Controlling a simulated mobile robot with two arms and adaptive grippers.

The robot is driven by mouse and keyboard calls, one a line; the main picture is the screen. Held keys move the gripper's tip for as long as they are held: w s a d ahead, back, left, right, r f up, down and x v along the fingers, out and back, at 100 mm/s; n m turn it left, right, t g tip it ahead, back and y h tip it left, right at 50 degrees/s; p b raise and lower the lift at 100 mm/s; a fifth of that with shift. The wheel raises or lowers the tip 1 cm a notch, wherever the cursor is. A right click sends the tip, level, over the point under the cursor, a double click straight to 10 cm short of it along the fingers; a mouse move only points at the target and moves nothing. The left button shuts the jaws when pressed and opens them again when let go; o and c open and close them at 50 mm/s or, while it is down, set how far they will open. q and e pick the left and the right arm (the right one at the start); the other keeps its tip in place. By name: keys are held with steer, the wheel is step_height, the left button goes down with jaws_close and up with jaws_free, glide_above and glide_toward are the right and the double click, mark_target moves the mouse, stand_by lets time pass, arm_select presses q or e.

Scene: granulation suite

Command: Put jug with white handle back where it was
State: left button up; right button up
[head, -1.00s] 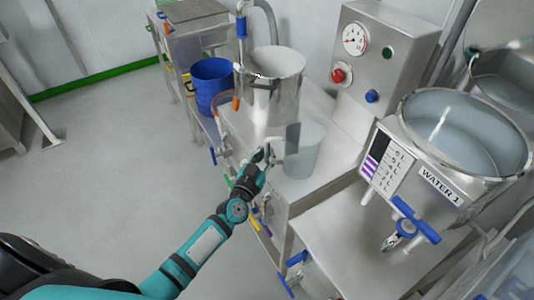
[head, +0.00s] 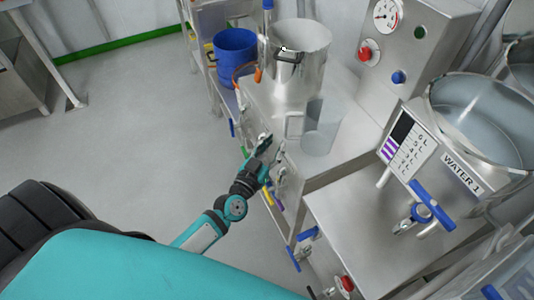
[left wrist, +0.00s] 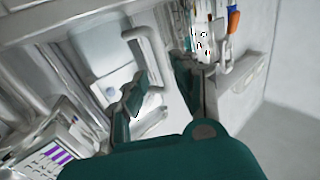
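The jug (head: 322,128), translucent grey with a white handle (head: 293,124), stands upright on the steel bench beside the large steel pot. Its handle points left, toward my left gripper (head: 264,150). The gripper is below and left of the handle, apart from it, and holds nothing. In the left wrist view the jug (left wrist: 98,48) and its handle (left wrist: 148,55) show beyond the two spread fingers of the left gripper (left wrist: 165,88). My right gripper is not in view.
The steel pot (head: 297,70) stands behind the jug, with a blue bucket (head: 236,58) to its left. The WATER 1 vessel (head: 470,120) with a blue tap (head: 432,205) is at the right. Coloured-handled tools hang along the bench front. The floor at left is clear.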

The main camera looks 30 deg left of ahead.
arm_select(q)
steer(key=s, duration=0.4)
steer(key=shift+s+a, duration=0.1)
steer(key=shift+f, duration=0.1)
steer(key=s+f+m+g, duration=0.1)
steer(key=s+f+g, duration=0.35)
steer(key=f, duration=0.95)
steer(key=s+f+g, duration=0.3)
steer(key=s+f, duration=0.3)
steer(key=f, duration=0.8)
steer(key=s+f+g, duration=0.3)
steer(key=s+f, duration=0.3)
steer(key=s, duration=0.3)
steer(key=s+a+f+g, duration=0.1)
steer(key=s+f+g, duration=0.2)
steer(key=s, duration=0.7)
steer(key=s+f+g+y, duration=0.1)
steer(key=s+f+g, duration=0.2)
steer(key=s+f, duration=0.5)
steer(key=shift+s+a+f+m, duration=0.25)
steer(key=shift+s+f+m, duration=0.15)
steer(key=shift+s, duration=0.8)
steer(key=shift+g, duration=0.25)
